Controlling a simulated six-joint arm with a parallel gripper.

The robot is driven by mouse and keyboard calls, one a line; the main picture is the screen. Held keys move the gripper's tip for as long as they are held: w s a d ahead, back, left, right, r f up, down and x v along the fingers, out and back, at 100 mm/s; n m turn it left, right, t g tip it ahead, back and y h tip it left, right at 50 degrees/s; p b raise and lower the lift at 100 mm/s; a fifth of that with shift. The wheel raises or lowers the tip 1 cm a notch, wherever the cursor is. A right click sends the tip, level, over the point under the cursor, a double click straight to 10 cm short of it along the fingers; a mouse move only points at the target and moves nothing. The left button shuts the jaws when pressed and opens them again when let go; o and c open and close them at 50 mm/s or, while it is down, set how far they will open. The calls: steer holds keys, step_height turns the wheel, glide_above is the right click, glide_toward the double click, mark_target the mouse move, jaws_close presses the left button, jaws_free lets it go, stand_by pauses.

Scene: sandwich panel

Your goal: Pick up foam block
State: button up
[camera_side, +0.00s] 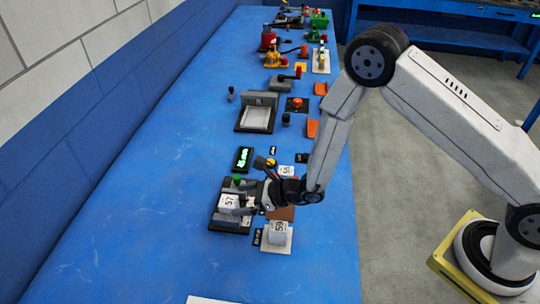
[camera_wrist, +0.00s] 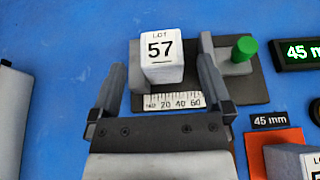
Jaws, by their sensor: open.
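A white block marked 57 (camera_side: 228,202) sits in a dark fixture (camera_side: 222,225); which block is the foam one cannot be told by its look. In the wrist view the 57 block (camera_wrist: 161,60) stands ahead between my fingers' lines, against the fixture's grey wall. My gripper (camera_side: 248,195) is open and empty, just right of this block in the side view. In the wrist view my gripper (camera_wrist: 161,72) has a finger on each side, with clear gaps to the block. Other white blocks, one marked 59 (camera_side: 278,233) and one farther back (camera_side: 287,171), stand nearby.
The fixture carries a ruler strip (camera_wrist: 176,101) and a green knob (camera_wrist: 245,48). An orange-brown pad (camera_wrist: 268,152) lies at lower right. Other stations line the blue table (camera_side: 130,215) farther back; its left side is clear.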

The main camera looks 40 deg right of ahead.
mark_target(229, 201)
steer(key=shift+x, duration=2.3)
steer(key=shift+f, duration=0.1)
jaws_close()
steer(key=shift+r, duration=5)
